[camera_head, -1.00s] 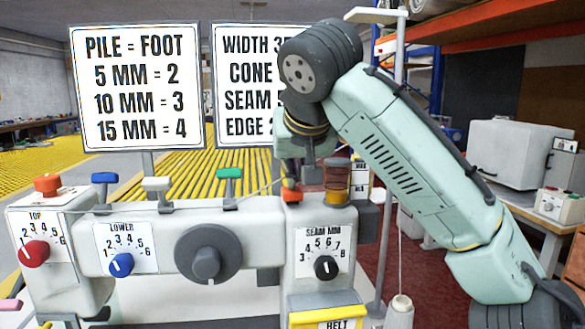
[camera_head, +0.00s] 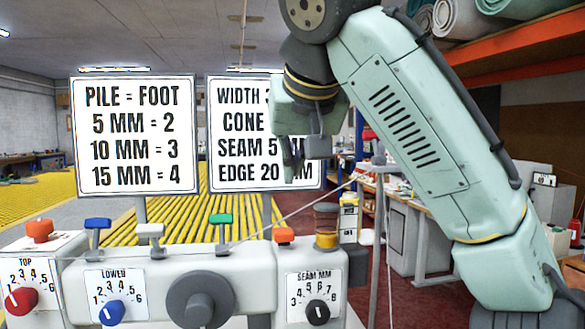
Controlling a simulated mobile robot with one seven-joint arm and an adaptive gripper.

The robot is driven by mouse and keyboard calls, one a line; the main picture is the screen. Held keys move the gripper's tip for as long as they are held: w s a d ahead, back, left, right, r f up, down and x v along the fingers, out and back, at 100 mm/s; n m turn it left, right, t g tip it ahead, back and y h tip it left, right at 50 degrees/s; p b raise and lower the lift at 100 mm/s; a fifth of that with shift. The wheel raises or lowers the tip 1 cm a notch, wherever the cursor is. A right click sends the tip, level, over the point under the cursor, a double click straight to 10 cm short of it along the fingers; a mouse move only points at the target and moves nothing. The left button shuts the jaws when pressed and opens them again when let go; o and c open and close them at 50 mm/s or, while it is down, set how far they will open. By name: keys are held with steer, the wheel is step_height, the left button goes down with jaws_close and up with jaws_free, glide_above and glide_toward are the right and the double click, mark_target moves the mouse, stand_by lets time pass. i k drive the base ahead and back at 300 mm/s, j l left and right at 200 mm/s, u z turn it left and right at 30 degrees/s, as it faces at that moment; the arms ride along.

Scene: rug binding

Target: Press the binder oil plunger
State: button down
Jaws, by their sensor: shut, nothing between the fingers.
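I cannot tell for certain which of these is the oil plunger. My gripper (camera_head: 290,176) is shut and empty. It hangs pointing down, in front of the right sign, above the orange-red cap and apart from it. Its fingers are small and dark in the picture.
Blue (camera_head: 98,222), white (camera_head: 150,231) and green (camera_head: 222,219) levers and an orange knob (camera_head: 39,229) stand along the machine's top. A thread runs across to a stand (camera_head: 378,200) on the right. Two signs (camera_head: 135,134) rise behind. My arm covers much of the right side.

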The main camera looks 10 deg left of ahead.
mark_target(283, 236)
steer(key=k+l, duration=0.3)
steer(key=k, duration=0.15)
steer(key=k+l, duration=0.3)
steer(key=k, duration=0.2)
